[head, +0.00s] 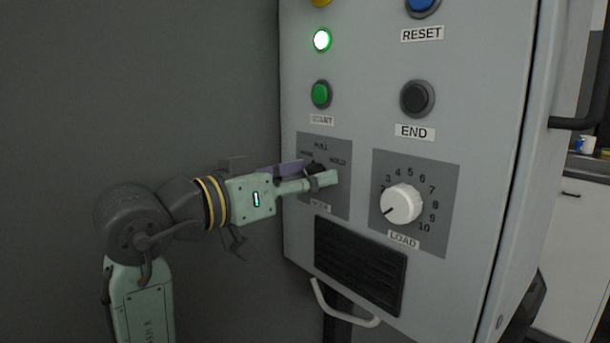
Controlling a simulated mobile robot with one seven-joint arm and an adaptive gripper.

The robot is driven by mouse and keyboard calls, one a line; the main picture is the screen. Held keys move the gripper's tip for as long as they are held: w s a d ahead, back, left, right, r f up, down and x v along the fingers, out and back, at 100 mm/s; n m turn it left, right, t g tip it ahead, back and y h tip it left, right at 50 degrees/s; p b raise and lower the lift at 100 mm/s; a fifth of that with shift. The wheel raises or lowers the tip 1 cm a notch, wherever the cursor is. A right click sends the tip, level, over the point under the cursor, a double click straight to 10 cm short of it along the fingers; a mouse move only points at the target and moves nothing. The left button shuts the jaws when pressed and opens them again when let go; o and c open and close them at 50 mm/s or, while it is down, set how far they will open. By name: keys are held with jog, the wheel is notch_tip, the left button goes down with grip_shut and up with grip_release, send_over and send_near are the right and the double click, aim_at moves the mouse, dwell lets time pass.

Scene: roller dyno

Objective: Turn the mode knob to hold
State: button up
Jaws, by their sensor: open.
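The mode knob (317,169) is a small dark knob on a grey plate labelled MODE, on the front of the light grey control cabinet. The labels PULL and HOLD show above it, with another label at its left that is partly covered. My gripper (324,177) is at the knob, reaching in from the left. Its jaws are open, with a finger in front of the lower part of the knob. The gripper hides much of the knob, so I cannot tell where it points or whether the fingers touch it.
Right of the mode plate is the white LOAD knob (401,204) with a numbered dial. Above are the green START button (321,94), the black END button (417,98) and a lit green lamp (321,41). A dark vent (360,265) and a handle (343,306) are below.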

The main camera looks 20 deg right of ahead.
jog(key=shift+c, duration=0.2)
jog(key=c, duration=1.1)
jog(key=shift+c, duration=0.2)
jog(key=shift+m, duration=0.4)
jog(key=shift+m+b, duration=2.75)
jog(key=shift+m, duration=5.75)
